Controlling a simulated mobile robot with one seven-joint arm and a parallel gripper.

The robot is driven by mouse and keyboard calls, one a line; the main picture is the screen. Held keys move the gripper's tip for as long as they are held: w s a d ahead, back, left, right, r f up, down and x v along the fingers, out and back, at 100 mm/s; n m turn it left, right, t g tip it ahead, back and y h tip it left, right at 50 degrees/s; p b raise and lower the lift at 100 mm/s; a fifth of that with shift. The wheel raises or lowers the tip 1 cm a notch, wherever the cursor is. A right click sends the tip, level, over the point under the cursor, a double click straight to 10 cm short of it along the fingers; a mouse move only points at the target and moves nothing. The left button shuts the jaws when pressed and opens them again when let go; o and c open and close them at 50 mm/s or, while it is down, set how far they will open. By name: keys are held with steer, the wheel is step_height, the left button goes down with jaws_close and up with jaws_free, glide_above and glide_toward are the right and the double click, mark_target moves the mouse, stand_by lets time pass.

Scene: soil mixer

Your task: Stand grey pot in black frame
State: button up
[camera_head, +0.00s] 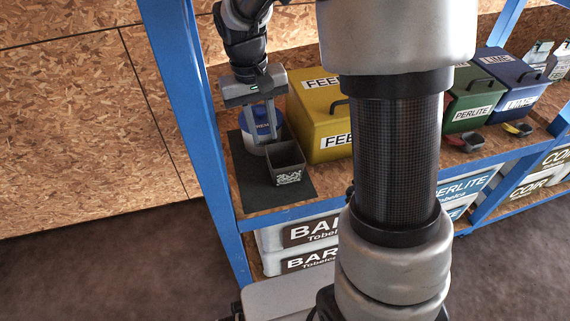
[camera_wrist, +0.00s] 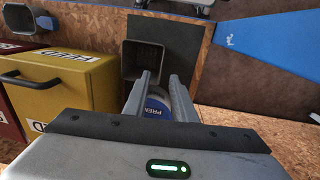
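A square, tapered dark grey pot (camera_head: 285,165) with a pale printed patch on its side stands upright on a flat black mat (camera_head: 244,171) at the shelf's left end. Its open top faces up in the wrist view (camera_wrist: 142,62). I cannot make out a separate black frame in either view. The tub's blue top (camera_wrist: 155,105) shows between and beyond the fingers; contact is unclear.
A yellow FEED box (camera_head: 312,112) stands right of the tub. Green (camera_head: 470,100) and blue (camera_head: 515,82) boxes stand farther right, with small scoops in front. A blue shelf post (camera_head: 185,85) rises at the left. My arm hides the shelf's middle.

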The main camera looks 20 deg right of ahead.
mark_target(268, 150)
steer(key=f, duration=0.2)
steer(key=f+b, duration=0.1)
steer(key=f, duration=0.4)
steer(key=shift+d+f+b, duration=0.1)
steer(key=shift+d+b, duration=0.25)
steer(key=shift+d, duration=0.05)
steer(key=shift+s+d+f+b, duration=0.1)
steer(key=shift+f+b, duration=0.4)
steer(key=shift+f, duration=0.9)
steer(key=shift+s+f+b, duration=0.1)
steer(key=shift+f+b, duration=0.4)
steer(key=shift+f, duration=0.85)
steer(key=shift+r, duration=0.1)
steer(key=shift+c, duration=0.2)
jaws_close()
